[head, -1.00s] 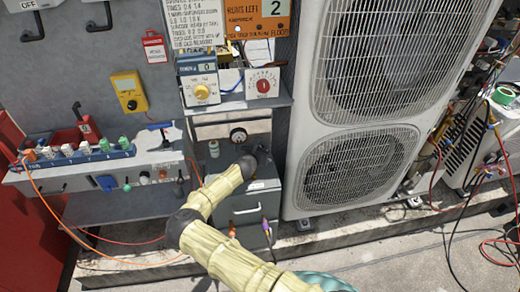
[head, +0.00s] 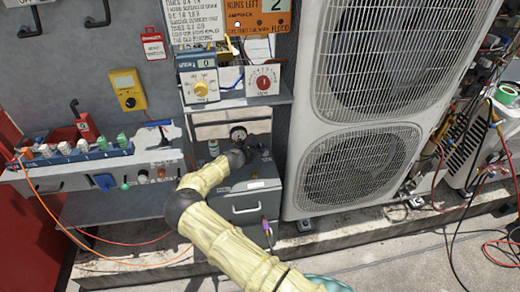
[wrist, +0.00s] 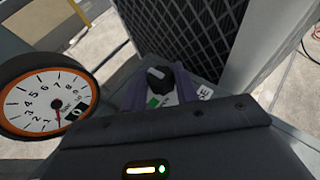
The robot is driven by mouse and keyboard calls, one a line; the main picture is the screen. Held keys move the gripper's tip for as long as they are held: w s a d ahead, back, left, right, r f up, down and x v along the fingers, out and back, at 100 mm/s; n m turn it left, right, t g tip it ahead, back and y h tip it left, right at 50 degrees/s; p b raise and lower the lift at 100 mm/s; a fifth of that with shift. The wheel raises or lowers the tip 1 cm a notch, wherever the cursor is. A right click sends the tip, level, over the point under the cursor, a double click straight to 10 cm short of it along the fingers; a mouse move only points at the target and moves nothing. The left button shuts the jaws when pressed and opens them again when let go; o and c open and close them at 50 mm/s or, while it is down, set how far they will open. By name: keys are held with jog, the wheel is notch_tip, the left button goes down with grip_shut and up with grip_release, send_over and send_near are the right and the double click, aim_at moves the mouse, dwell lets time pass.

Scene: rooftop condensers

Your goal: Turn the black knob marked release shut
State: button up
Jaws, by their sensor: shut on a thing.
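The black knob (wrist: 157,75) shows in the wrist view, with a pale edge on its pointer. It stands on a grey panel beside a white label (wrist: 204,92) with partly hidden letters and a green mark. My gripper (wrist: 161,88) is shut on the knob, its two purple-grey fingers on either side. The gripper's dark body hides the lower part of the panel. In the head view my gripper's dark end (head: 236,158) is over the top of a grey box (head: 247,205), and the knob is hidden there.
A round dial gauge (wrist: 48,102) stands close to the left of my gripper in the wrist view. A large condenser unit (head: 302,180) rises just right of the box. A shelf with a red dial (head: 263,82) hangs above, and a rack (head: 120,192) stands left.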

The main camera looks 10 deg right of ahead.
jog(key=o, duration=1)
jog(key=v, duration=1.7)
jog(key=shift+s+a, duration=0.15)
